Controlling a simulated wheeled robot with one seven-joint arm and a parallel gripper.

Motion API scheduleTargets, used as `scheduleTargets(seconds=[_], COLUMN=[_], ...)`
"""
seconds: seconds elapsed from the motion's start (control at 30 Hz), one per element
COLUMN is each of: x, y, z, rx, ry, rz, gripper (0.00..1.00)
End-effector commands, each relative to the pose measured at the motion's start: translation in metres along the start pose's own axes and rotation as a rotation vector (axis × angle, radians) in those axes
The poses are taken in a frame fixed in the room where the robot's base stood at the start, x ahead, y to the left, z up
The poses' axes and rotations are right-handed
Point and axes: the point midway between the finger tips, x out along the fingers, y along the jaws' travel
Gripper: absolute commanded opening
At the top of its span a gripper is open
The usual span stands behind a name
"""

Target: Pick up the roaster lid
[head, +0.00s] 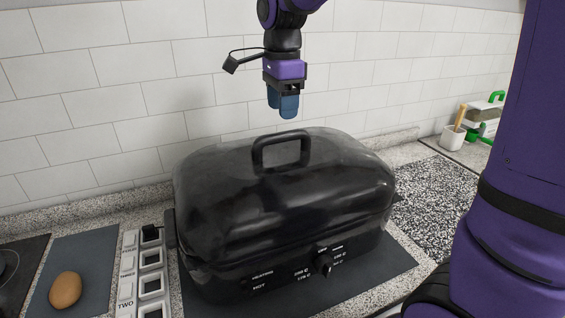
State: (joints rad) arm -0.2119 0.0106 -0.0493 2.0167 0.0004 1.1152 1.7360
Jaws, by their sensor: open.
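The roaster lid (225,197) is a large, dark, glossy dome with an upright black loop handle (281,152) on top. It sits on the black roaster base (295,280), which has a knob and white markings on its front. My gripper (284,105) hangs above the lid, pointing down, with its blue fingers just above the handle in the picture. It is apart from the handle and holds nothing. From this side view the gap between the fingers is hard to see.
A power strip (140,277) stands left of the roaster. A tiled wall (150,75) rises behind. A speckled mat (445,205) and a white cup (452,138) are at right.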

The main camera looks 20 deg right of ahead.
Motion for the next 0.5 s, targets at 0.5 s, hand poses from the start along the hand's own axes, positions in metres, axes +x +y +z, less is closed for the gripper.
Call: scheduleTargets(seconds=[0.5], x=[0.054], y=[0.001], z=[0.0], rx=[-0.003], ry=[0.0], rz=[0.003], gripper=[0.56])
